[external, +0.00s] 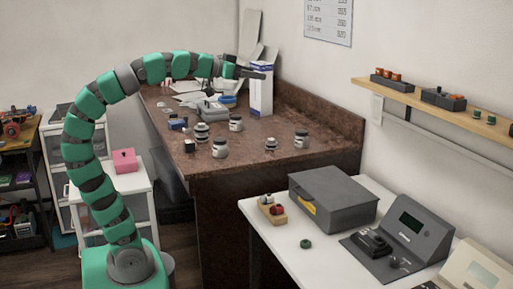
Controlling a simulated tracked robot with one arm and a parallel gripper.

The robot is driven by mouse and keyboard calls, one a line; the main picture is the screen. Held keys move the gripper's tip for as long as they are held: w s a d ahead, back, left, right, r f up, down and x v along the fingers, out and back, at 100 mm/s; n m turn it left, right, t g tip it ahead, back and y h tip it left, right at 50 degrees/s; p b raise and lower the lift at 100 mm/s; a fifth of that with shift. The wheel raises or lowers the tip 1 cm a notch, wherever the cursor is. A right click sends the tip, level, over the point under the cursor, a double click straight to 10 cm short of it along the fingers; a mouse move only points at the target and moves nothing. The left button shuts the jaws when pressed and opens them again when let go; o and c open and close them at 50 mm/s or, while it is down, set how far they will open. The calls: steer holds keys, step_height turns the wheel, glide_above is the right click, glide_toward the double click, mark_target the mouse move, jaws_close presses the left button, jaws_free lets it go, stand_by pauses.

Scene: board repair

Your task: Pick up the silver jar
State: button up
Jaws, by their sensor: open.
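Several small jars with dark lids and pale or silvery bodies stand on the brown bench (255,163). One jar (220,149) is near the front edge, one jar (236,124) is farther back, and one jar (301,139) is to the right. A banded jar (202,132) and a smaller one (270,145) stand among them. At this size I cannot tell which one is the silver jar. My gripper (262,75) is open and appears empty, high above the bench's back part, beside a white and blue box. It is apart from all the jars.
The tall white and blue box (260,97) stands near my gripper. A grey device (211,109) and papers lie at the bench's back left. A raised brown edge (325,113) runs along the right side. A white table (300,262) with a grey case (333,198) is in front.

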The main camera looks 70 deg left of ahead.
stand_by(0.6)
steer(key=w+a+f+n+g+y+p, duration=0.2)
steer(key=w+a+f+n+g+p, duration=0.1)
steer(key=w+a+p, duration=0.15)
steer(key=n+g+h+p, duration=0.2)
steer(key=n+g+p, duration=1.1)
steer(key=p, duration=0.6)
glide_above(220, 139)
steer(key=a, duration=0.1)
step_height(220, 139, down, 16)
steer(key=r+n, duration=0.1)
steer(key=shift+t, duration=0.3)
steer(key=f, duration=0.8)
steer(key=shift+s+d+f, duration=0.1)
steer(key=shift+s+f, duration=0.25)
steer(key=shift+w+d+f+b, duration=0.1)
steer(key=shift+d+f+b, duration=0.05)
steer(key=shift+f, duration=0.7)
steer(key=shift+w+d+f+b, duration=0.1)
steer(key=shift+d+f, duration=0.1)
steer(key=shift+f, duration=0.7)
steer(key=shift+w+d+f+b, duration=0.1)
steer(key=shift+d+f+b, duration=0.05)
steer(key=shift+f, duration=0.7)
steer(key=c, duration=1.2)
steer(key=shift+o, duration=0.2)
